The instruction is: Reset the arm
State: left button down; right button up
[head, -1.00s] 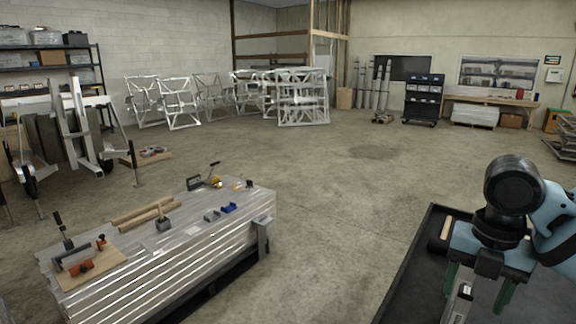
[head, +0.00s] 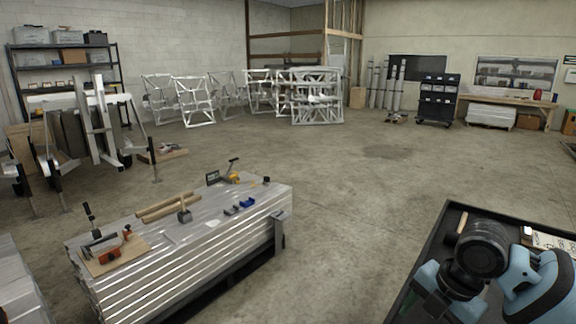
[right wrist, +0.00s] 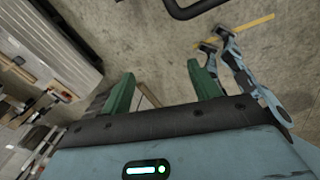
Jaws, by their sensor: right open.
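My right arm (head: 490,265) is at the lower right of the head view, folded low over a black tray-like surface. In the right wrist view my right gripper (right wrist: 162,90) has its two green fingers spread wide apart. Nothing is held between them; grey floor shows past the gap. In the head view the right gripper is mostly hidden by the arm. My left gripper does not show in the head view. A blue jointed part (right wrist: 245,75) shows beyond the fingers in the right wrist view; I cannot tell a gripper on it.
A stack of aluminium profiles (head: 180,265) stands at lower left, bearing tools, wooden bars and a blue block (head: 247,202). The black surface (head: 446,228) carries a wooden-handled item and a clipboard (head: 552,241). White frames (head: 318,100) stand at the back. The middle floor is clear.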

jog(key=s+a+f+m+t+y, duration=0.2)
jog(key=a+f+m, duration=0.35)
jog(key=f, duration=0.45)
jog(key=s+a+f+m+t+y, duration=0.25)
jog(key=a+f+m, duration=0.35)
jog(key=f, duration=0.5)
jog(key=s+d+f+m+t+h, duration=0.1)
jog(key=s+d+f+m+h, duration=0.1)
jog(key=s+f+m, duration=0.3)
jog(key=s+d+f+m+t+h, duration=0.2)
jog(key=s+f+m, duration=0.3)
jog(key=s, duration=0.8)
jog(key=shift+d+f+m+h, duration=0.3)
jog(key=shift+d+m+h, duration=0.15)
jog(key=shift+d, duration=0.45)
jog(key=shift+t, duration=0.25)
